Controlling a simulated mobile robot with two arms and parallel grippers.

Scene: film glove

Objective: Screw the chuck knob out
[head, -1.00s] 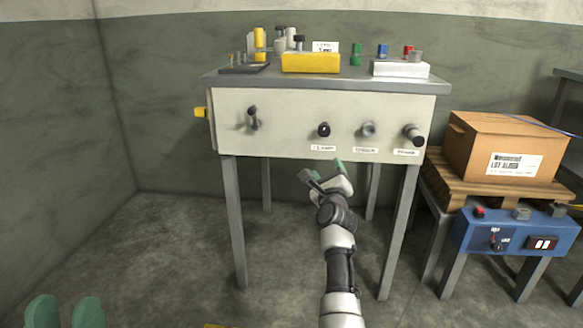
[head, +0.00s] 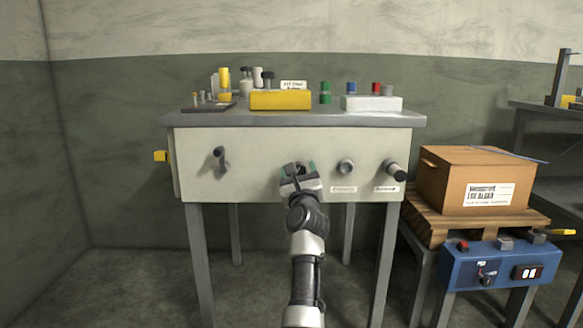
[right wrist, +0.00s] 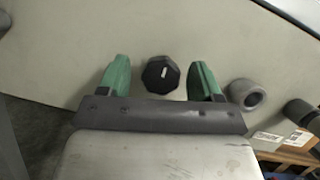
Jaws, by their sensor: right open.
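A black faceted knob (right wrist: 161,75) stands on the pale front panel (right wrist: 60,60) in the right wrist view. My right gripper (right wrist: 160,82) is open, its two green fingertips either side of the knob with a gap on each side. In the head view my right gripper (head: 298,170) is at the panel (head: 262,150) below the table top and mostly covers this knob; its label is hidden there, so I cannot read that it is the chuck knob. My left gripper is out of view.
To the right of the gripper are a grey knob (head: 345,168) and a dark-tipped cylindrical knob (head: 395,170). A lever (head: 221,158) is on the left. A cardboard box (head: 470,180) and blue control box (head: 500,265) stand on the right. The table top (head: 215,119) holds several small items.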

